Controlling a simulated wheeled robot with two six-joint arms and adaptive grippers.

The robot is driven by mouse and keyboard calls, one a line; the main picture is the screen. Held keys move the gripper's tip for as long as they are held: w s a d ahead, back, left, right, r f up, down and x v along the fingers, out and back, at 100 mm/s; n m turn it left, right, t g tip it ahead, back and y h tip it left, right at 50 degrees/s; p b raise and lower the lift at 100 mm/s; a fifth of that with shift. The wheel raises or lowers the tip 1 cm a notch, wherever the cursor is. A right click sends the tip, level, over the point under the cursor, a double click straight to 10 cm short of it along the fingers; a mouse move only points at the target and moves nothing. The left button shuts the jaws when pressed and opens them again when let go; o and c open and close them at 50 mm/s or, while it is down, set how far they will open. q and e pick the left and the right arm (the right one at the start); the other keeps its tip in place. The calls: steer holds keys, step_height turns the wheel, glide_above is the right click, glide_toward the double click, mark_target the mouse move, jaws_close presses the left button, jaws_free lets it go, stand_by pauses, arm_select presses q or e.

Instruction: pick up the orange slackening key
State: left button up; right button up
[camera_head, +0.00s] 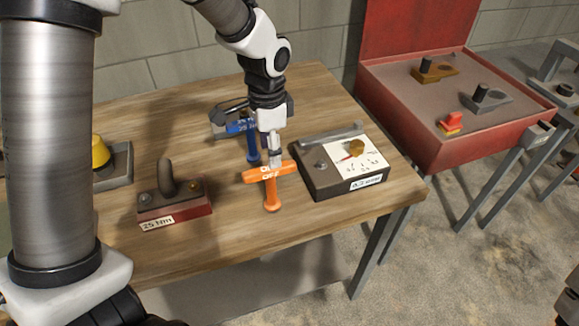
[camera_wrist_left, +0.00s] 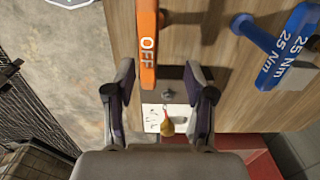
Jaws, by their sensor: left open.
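The orange slackening key (camera_head: 270,190) stands upright on the wooden table, with a T-shaped handle marked OFF on top. In the left wrist view its orange handle bar (camera_wrist_left: 148,45) runs from the top edge down to between the fingers. My left gripper (camera_head: 272,155) points down just above and behind the handle. In the left wrist view the gripper (camera_wrist_left: 160,80) is open, with a finger on each side of the bar's near end. I see no clear contact.
A blue key marked 25 Nm (camera_head: 252,145) stands close behind the orange one. A dark gauge box (camera_head: 315,183) is to the right, a 25 Nm block (camera_head: 174,208) to the left. A red open case (camera_head: 440,150) stands beyond. The table's front is clear.

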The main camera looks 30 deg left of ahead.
mark_target(267, 169)
arm_select(q)
steer(key=s+f, duration=0.1)
steer(key=s+f+p, duration=0.1)
steer(key=f, duration=0.1)
steer(key=shift+s+d+f, duration=0.1)
steer(key=shift+d+f, duration=0.05)
steer(key=shift+d, duration=0.05)
steer(key=f, duration=0.2)
steer(key=w+f, duration=0.1)
steer(key=f, duration=0.1)
steer(key=shift+d+p, duration=0.1)
steer(key=shift+p, duration=0.2)
steer(key=shift+s+r, duration=0.15)
steer(key=shift+s, duration=0.1)
steer(key=c, duration=0.5)
steer(key=shift+s, duration=0.1)
jaws_close()
arm_select(e)
steer(key=shift+s+r, duration=0.2)
steer(key=shift+r, duration=0.3)
steer(key=shift+s+r, duration=0.15)
steer(key=shift+r, duration=0.35)
